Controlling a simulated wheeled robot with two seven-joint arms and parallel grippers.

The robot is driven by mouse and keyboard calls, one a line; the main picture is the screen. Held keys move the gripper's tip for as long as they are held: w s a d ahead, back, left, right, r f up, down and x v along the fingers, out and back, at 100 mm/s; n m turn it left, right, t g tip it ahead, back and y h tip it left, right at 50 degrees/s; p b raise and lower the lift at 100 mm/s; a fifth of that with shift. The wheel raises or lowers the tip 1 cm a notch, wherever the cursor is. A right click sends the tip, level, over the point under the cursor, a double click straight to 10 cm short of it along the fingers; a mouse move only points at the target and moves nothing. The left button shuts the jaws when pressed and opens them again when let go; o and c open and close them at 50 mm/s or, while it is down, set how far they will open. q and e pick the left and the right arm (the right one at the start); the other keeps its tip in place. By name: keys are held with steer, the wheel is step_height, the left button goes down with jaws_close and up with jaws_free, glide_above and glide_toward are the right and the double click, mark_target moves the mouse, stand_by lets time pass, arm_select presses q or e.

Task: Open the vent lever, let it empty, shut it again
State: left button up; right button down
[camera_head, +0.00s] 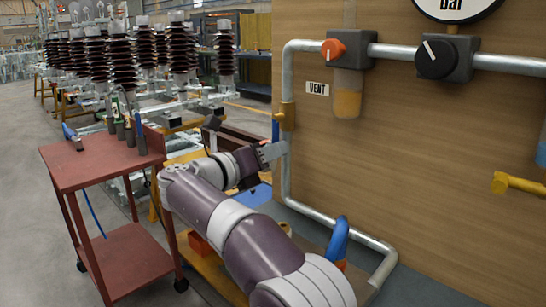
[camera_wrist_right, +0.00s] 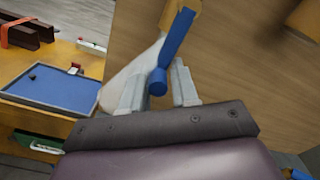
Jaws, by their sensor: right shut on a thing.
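The vent lever (camera_head: 276,129) is a blue handle on a brass valve (camera_head: 287,116) in the grey pipe, left of and below the VENT label (camera_head: 318,88). In the head view it hangs roughly along the pipe, its lower part hidden by my right gripper (camera_head: 273,152). In the right wrist view the blue lever (camera_wrist_right: 178,45) runs from the brass body (camera_wrist_right: 184,8) down between the two fingers of my right gripper (camera_wrist_right: 158,88), which is shut on its end. A clear bowl (camera_head: 347,100) with amber liquid hangs under the orange knob (camera_head: 334,48). My left gripper is not in view.
A black knob (camera_head: 435,58) and a gauge (camera_head: 455,6) are at the upper right of the wooden panel (camera_head: 420,130). Another brass valve part (camera_head: 517,184) sticks out at right. A red cart (camera_head: 95,165) stands left. A blue tray (camera_wrist_right: 55,88) lies beyond my gripper.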

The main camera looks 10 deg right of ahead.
steer(key=shift+r, duration=0.65)
steer(key=c, duration=1.1)
jaws_free()
steer(key=shift+w, duration=0.1)
steer(key=shift+o, duration=0.2)
steer(key=shift+w+f, duration=0.15)
steer(key=shift+f, duration=0.2)
steer(key=shift+a, duration=0.1)
steer(key=p+v, duration=0.1)
steer(key=v, duration=1.1)
steer(key=shift+s+a, duration=0.25)
